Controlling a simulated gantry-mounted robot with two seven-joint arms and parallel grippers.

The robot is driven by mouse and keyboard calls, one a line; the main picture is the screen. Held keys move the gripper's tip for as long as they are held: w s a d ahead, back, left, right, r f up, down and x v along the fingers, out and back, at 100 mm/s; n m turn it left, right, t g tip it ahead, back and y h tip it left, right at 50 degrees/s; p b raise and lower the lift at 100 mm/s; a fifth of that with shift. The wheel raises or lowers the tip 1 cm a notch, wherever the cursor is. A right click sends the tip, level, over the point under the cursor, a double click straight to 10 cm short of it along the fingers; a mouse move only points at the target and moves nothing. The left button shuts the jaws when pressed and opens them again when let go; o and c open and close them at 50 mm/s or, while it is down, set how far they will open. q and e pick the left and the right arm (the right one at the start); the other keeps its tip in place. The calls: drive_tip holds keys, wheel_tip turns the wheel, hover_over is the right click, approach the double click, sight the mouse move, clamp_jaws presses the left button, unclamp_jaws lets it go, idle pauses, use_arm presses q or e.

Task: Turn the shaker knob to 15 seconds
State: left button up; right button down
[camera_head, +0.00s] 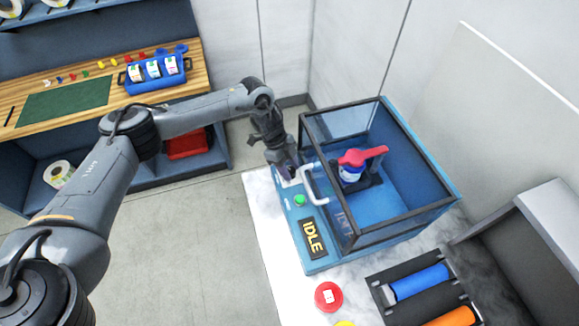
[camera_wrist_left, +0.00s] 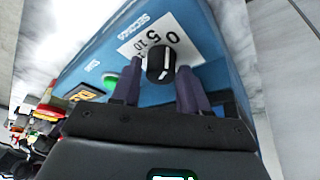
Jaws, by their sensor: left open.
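The shaker is a blue machine with a black-framed clear box (camera_head: 345,225) on a white table in the head view. Its black round knob (camera_wrist_left: 161,62) shows in the left wrist view, on a white dial plate (camera_wrist_left: 140,45) marked SECONDS, with 0, 5 and 10 readable. The knob's white line runs nearly upright in that view; I cannot tell its exact reading. The rest of the scale is hidden. My left gripper (camera_head: 287,170) is at the machine's far left corner; its open fingers (camera_wrist_left: 158,85) stand either side of the knob, contact unclear. The right gripper is not in view.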

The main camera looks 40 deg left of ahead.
use_arm(q)
drive_tip(key=c, duration=0.8)
drive_tip(key=shift+o, duration=0.2)
drive_tip(key=shift+s+r+n+p, duration=0.1)
drive_tip(key=shift+r+n+p, duration=0.15)
drive_tip(key=shift+n+p, duration=0.45)
drive_tip(key=n+t+y+p, duration=0.1)
drive_tip(key=n+p, duration=0.3)
drive_tip(key=p, duration=0.2)
drive_tip(key=n+t+y+p, duration=0.1)
drive_tip(key=n+p, duration=0.3)
drive_tip(key=p, duration=0.2)
drive_tip(key=n+t+y+p, duration=0.1)
drive_tip(key=n+p, duration=0.3)
drive_tip(key=p, duration=0.3)
drive_tip(key=shift+s+d+r+y, duration=0.1)
drive_tip(key=shift+s+d+y, duration=0.05)
drive_tip(key=shift+d+y, duration=0.15)
drive_tip(key=n+p, duration=0.1)
drive_tip(key=n, duration=0.1)
drive_tip(key=shift+n+t+y+p, duration=0.3)
drive_tip(key=shift+y+p, duration=0.1)
drive_tip(key=shift+f+n+y+p, duration=0.2)
drive_tip(key=shift+n+y+p, duration=0.2)
drive_tip(key=shift+n, duration=0.5)
